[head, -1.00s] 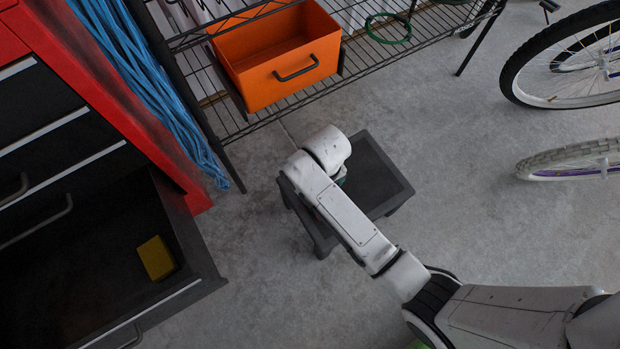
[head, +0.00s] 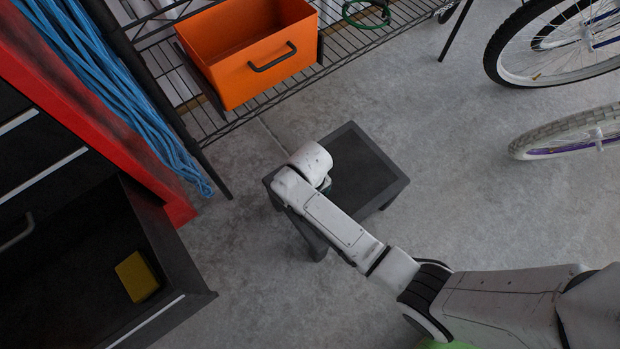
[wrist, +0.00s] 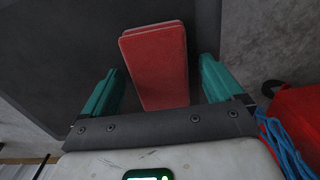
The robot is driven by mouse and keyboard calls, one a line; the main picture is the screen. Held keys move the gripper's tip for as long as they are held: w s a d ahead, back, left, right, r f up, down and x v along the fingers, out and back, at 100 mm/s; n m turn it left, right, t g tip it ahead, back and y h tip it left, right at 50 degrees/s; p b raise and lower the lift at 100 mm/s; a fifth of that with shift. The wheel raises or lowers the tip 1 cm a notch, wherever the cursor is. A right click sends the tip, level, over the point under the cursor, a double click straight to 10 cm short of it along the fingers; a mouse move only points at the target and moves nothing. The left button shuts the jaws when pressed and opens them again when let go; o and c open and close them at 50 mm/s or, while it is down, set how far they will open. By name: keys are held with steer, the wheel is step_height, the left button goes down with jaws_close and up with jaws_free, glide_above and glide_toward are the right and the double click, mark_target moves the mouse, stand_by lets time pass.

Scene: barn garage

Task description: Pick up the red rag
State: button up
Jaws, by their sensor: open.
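The red rag (wrist: 158,75) is a folded, flat red block in the wrist view. It lies on the dark top of a small black stool or table (head: 370,180). My gripper (wrist: 160,66) is open, with one teal finger on each side of the rag. The rag's near end reaches toward the palm bar; I see gaps between it and the fingers, and cannot tell the height. In the head view my arm's end covers the left part of the stool top and hides the rag.
A red tool chest (head: 95,125) with an open dark drawer holding a yellow block (head: 137,277) stands at left. A wire shelf with an orange bin (head: 250,62) and blue cables (head: 110,90) is behind. Bicycle wheels (head: 570,135) are at right. Grey floor between is clear.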

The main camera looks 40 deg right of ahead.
steer(key=shift+f, duration=0.15)
steer(key=c, duration=1)
steer(key=shift+c, duration=0.2)
